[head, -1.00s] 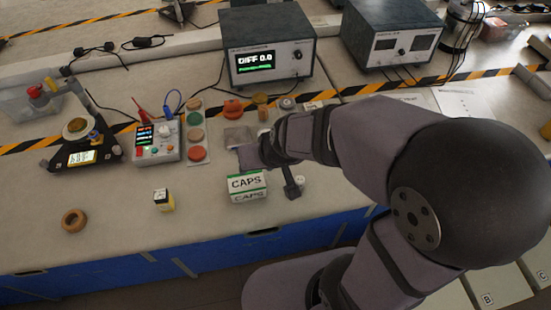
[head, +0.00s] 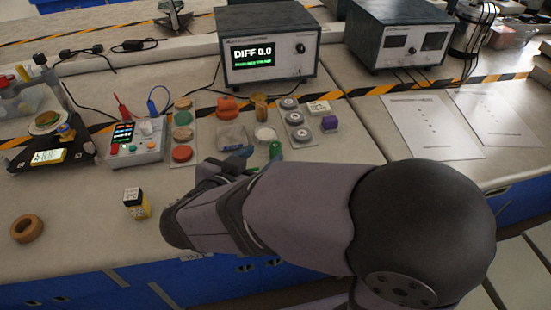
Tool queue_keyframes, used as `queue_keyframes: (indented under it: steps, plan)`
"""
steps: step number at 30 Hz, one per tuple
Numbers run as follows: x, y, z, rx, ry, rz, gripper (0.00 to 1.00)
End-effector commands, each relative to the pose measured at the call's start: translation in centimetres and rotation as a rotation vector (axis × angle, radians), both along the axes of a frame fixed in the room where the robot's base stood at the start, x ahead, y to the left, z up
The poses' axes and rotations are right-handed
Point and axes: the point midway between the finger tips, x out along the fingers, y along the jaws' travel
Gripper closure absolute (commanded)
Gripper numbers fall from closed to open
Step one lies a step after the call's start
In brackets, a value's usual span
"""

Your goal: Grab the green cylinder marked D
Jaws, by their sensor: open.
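My gripper (head: 240,157) is low over the bench near its front middle, jaws open, partly hidden by my own wrist and forearm. A small upright green piece (head: 275,149) shows just right of the jaws. It may be the green cylinder, but no letter D is readable on it and most of it is hidden. I cannot tell whether it lies between the fingers or beyond them.
Left of the gripper stand a strip of coloured discs (head: 182,133), a small meter (head: 136,140) and a yellow-black block (head: 136,203). Papers lie right.

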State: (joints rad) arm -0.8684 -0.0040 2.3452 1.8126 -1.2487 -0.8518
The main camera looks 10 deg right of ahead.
Motion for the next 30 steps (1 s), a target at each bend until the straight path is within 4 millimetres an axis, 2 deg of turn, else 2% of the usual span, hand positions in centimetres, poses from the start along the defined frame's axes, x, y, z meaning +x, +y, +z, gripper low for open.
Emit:
queue_keyframes:
  steps: [5, 12, 19, 30]
  plan:
    - [0.0, -0.3, -0.1, -0.005, 0.003, -0.009, 0.54]
    - [1.3, -1.2, -0.8, -0.003, 0.002, -0.011, 0.54]
    - [1.8, -1.5, -1.1, -0.003, 0.001, -0.008, 0.54]
    - [5.0, -3.6, -2.8, -0.003, 0.001, -0.010, 0.54]
